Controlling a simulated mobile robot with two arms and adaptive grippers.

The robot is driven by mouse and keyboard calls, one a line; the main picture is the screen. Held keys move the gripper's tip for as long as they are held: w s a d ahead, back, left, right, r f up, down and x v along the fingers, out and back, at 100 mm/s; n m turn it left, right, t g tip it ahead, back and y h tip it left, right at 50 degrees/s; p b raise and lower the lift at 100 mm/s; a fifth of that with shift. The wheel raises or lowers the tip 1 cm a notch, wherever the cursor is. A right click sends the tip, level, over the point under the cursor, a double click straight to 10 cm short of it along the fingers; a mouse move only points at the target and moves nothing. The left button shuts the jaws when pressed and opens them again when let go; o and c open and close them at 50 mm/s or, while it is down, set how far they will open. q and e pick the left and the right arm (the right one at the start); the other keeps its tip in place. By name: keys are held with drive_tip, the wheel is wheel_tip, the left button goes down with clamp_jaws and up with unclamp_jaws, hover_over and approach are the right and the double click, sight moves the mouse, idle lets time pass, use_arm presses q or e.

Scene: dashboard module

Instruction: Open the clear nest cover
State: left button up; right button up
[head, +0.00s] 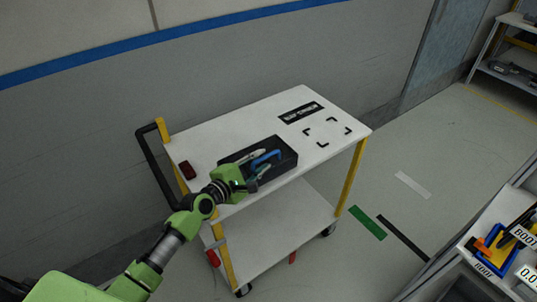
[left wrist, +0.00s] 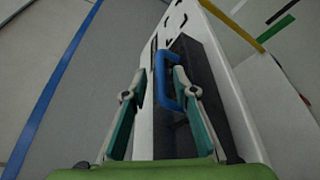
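A dark, low box-shaped nest (head: 287,161) lies on the white top of a cart. A blue handle (head: 267,156) stands on it; this appears to belong to the cover, whose clear panel I cannot make out separately. My left gripper (head: 259,162) is over the near left part of the nest, fingers spread. In the left wrist view the blue handle (left wrist: 162,82) shows between the two open fingers (left wrist: 160,74), close to the right one. I cannot tell whether either finger touches it. My right gripper is in neither view.
A wall stands behind the cart. A bench with a blue bin (head: 493,255) is at the lower right.

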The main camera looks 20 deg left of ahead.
sight(265, 158)
use_arm(q)
drive_tip(key=shift+x, duration=2.35)
clamp_jaws()
